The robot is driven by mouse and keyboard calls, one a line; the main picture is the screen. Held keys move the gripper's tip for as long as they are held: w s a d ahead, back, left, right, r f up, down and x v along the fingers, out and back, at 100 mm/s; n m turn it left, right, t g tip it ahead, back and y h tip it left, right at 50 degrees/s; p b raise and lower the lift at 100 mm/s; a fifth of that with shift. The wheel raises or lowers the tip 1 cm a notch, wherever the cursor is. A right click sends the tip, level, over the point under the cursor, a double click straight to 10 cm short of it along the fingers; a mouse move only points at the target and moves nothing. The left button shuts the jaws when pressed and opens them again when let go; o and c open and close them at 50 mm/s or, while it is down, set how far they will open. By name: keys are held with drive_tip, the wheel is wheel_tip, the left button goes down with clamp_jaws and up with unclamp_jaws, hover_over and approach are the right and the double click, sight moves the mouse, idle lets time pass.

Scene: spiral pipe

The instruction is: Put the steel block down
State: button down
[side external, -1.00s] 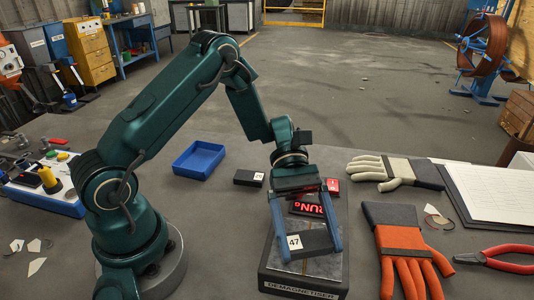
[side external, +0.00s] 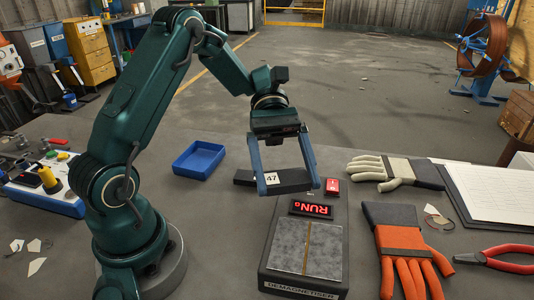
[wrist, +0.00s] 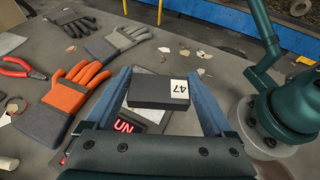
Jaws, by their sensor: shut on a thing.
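The steel block (side external: 292,180) is a dark flat bar with a white "47" label. It also shows in the wrist view (wrist: 158,88). My gripper (side external: 287,184) is shut on it, one blue finger at each end, and holds it in the air above the back of the demagnetiser. The demagnetiser (side external: 322,240) has a bare grey top plate with a yellow line and a red lit display (side external: 311,209) reading "RUN". In the wrist view the held block hides part of the demagnetiser.
Grey table is free left of the demagnetiser.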

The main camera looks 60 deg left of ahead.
drive_tip(key=a+r, duration=0.3)
drive_tip(key=a, duration=0.2)
drive_tip(key=s+a+f+m+g+y, duration=0.8)
drive_tip(key=s+a+f+m+y, duration=0.1)
drive_tip(key=s+a+m, duration=0.25)
drive_tip(key=s+a+r+m+t+y, duration=0.2)
drive_tip(key=a+m+y, duration=0.4)
drive_tip(key=a+y, duration=0.15)
drive_tip(key=s+a+r+m+t+y, duration=0.1)
drive_tip(key=s+a+m+t+y, duration=0.1)
drive_tip(key=a+m+y, duration=0.55)
drive_tip(key=n+h, duration=0.1)
hover_over(186, 158)
drive_tip(key=w+d, duration=0.3)
drive_tip(key=f, duration=0.6)
drive_tip(key=shift+s+d+f, duration=0.1)
drive_tip(key=shift+d+f, duration=0.1)
drive_tip(key=shift+f, duration=2.15)
